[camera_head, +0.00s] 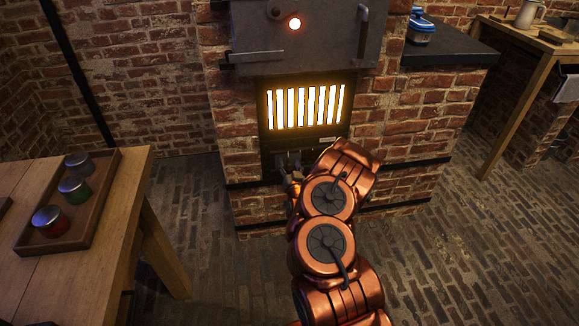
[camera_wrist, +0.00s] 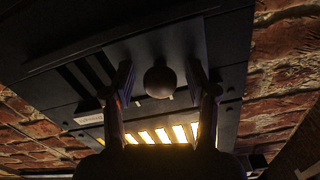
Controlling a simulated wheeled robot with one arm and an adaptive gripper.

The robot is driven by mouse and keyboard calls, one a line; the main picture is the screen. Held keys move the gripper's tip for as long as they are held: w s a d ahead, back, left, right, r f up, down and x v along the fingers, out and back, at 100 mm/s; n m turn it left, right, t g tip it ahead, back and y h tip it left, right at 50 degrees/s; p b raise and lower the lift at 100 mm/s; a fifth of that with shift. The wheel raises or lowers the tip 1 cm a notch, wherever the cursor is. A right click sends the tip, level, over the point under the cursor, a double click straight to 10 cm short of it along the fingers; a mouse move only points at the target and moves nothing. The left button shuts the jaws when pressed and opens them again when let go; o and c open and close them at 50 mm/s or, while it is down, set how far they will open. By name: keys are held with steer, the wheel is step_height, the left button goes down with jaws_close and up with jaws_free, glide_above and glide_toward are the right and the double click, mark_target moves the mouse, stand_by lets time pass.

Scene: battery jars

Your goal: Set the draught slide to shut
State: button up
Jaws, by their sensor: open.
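The draught slide (camera_wrist: 150,45) is a dark plate on the stove front below the glowing grate (camera_head: 305,106). Its round knob (camera_wrist: 160,82) shows in the wrist view, between my two fingers. Dark slots (camera_wrist: 88,72) show uncovered to the left of the plate in that view. My gripper (camera_head: 288,172) is open, with one finger on each side of the knob. I cannot tell whether either finger touches it. In the head view my arm and gripper hide most of the slide.
The stove is set in a brick surround (camera_head: 410,130). A wooden table (camera_head: 110,225) at the left bears a tray (camera_head: 105,195) with several lidded jars. A dark counter (camera_head: 450,50) is at the right. Brick floor (camera_head: 195,200) is clear on both sides.

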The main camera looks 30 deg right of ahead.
jaws_close()
stand_by(0.5)
